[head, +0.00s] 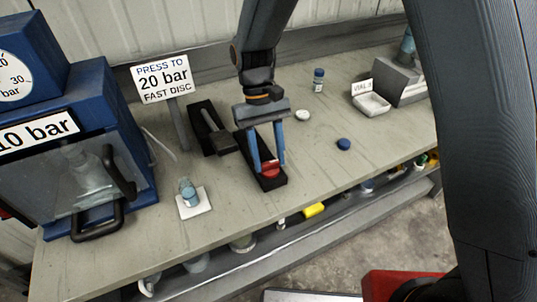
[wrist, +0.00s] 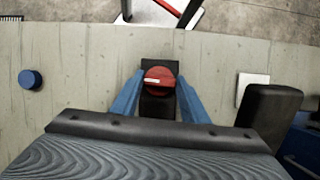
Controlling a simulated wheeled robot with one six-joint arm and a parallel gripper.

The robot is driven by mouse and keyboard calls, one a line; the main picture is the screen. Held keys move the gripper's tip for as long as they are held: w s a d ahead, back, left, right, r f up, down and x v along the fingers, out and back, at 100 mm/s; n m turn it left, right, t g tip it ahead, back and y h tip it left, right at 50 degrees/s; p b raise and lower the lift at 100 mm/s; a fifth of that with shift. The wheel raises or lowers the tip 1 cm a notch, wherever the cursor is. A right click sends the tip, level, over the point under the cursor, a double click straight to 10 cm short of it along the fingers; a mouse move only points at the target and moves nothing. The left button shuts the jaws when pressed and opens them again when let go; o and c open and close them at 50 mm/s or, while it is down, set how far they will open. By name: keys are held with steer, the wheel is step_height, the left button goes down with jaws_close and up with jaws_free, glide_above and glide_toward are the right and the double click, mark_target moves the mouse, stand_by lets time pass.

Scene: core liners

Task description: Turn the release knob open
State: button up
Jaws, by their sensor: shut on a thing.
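The red round release knob (head: 270,169) sits on the front end of a long black base (head: 271,184) on the bench. In the wrist view, the knob (wrist: 159,76) is a red disc with a short pale mark across it. My gripper (head: 268,165) reaches down over the base with its two blue fingers, one on each side of the knob. In the wrist view, my gripper (wrist: 160,82) is shut on the knob. The fingers and gripper body hide part of the base.
A blue press (head: 125,110) marked 10 bar stands at left. A sign (head: 163,77) reads PRESS TO 20 bar FAST DISC. A second black base (head: 206,138) lies beside the knob's base. A small jar (head: 188,193) stands on a white tile. A blue cap (head: 344,144) lies right.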

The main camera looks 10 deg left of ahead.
steer(key=shift+n, duration=0.6)
steer(key=o, duration=1.1)
steer(key=shift+a, duration=0.1)
steer(key=shift+c, duration=0.2)
